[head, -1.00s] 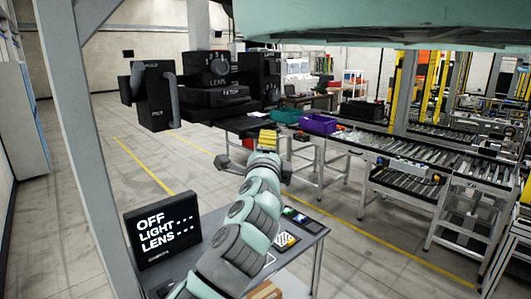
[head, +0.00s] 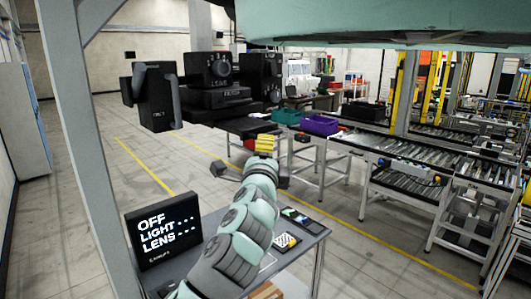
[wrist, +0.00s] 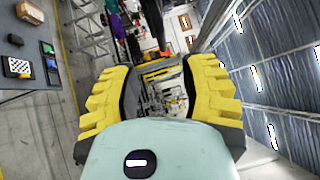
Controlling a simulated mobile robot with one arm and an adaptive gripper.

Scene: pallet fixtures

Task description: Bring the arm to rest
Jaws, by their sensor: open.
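My gripper (wrist: 160,100) shows in the wrist view with its two yellow ridged fingers spread apart and nothing between them. In the head view my gripper (head: 264,143) is at the far end of my teal and grey arm, small and partly hidden by the wrist. It is in the air beyond the small grey table. The gap between the fingers cannot be made out in the head view.
The grey table (head: 312,228) in front carries a black sign (head: 163,228) and small items. A grey post (head: 92,150) stands at left. Open floor lies at left.

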